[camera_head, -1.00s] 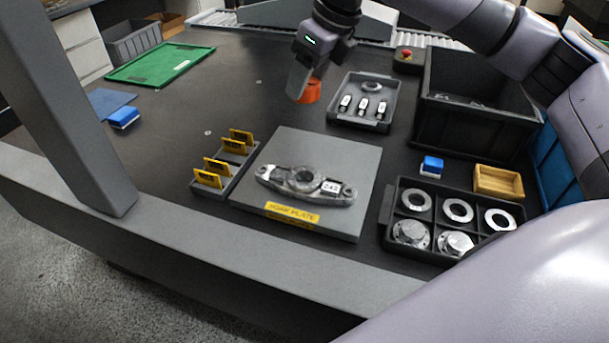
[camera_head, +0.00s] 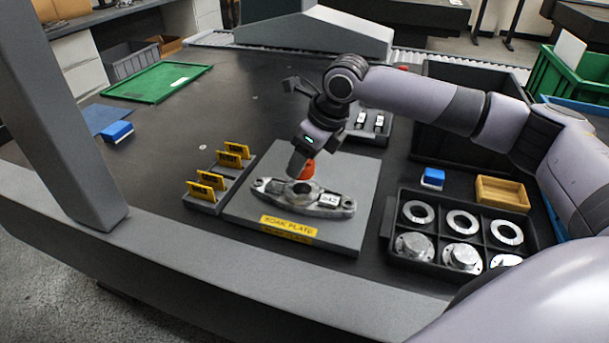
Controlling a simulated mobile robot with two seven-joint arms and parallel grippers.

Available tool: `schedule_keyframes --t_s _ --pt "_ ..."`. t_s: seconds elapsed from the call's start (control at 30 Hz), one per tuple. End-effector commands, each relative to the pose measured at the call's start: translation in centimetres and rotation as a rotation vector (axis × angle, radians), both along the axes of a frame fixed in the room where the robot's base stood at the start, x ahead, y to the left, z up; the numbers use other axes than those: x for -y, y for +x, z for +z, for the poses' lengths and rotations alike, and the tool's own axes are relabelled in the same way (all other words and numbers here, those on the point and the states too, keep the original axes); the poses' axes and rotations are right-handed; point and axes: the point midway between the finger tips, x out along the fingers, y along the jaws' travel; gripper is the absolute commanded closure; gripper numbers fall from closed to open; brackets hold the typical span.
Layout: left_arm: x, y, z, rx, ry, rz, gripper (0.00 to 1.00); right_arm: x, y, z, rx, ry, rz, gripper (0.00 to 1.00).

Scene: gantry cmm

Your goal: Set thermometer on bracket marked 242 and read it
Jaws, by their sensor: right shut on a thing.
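The grey metal bracket (camera_head: 280,195), with a white label (camera_head: 329,199) that reads 242, lies flat on the grey soak plate (camera_head: 349,165). My right gripper (camera_head: 299,168) points down just above the bracket's central ring. It is shut on an orange object (camera_head: 307,171), seemingly the thermometer, which is partly hidden behind the fingers. I cannot tell whether the orange object touches the bracket. No reading is visible. My left gripper is not in view.
Yellow tags (camera_head: 229,159) stand in a rack left of the plate. A divided tray (camera_head: 392,232) of rings and flanges, a blue block (camera_head: 433,178) and a wooden box (camera_head: 502,193) are at right. A dark bin (camera_head: 437,163) stands behind.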

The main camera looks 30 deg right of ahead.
Motion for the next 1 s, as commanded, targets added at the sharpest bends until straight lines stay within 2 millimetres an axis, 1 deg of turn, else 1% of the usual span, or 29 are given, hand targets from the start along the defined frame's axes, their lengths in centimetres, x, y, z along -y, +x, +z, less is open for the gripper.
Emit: schedule_keyframes --t_s 0.2,0.3,0.63,0.67,0.7,0.73,1.0 --pt "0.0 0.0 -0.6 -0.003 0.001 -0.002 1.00 0.1 -0.1 -3.1 -0.004 -0.002 -0.001 0.76" --pt "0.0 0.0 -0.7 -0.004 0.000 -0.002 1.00 0.0 -0.1 -4.1 -0.002 -0.001 -0.001 0.76" --pt "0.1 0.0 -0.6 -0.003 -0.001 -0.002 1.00 0.0 0.0 -4.3 -0.001 -0.001 0.000 0.76" --pt "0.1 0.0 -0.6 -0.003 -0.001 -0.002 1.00 0.0 0.0 -4.4 -0.001 -0.001 0.000 0.41" --pt "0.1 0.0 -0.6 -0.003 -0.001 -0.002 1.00 0.0 0.0 -4.3 -0.001 -0.001 0.000 0.28" --pt "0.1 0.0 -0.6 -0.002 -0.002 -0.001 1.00 0.0 0.0 -4.3 -0.001 -0.001 0.000 0.19" --pt "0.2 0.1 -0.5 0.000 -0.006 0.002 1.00 0.0 0.0 -4.3 -0.001 -0.001 0.000 0.19"
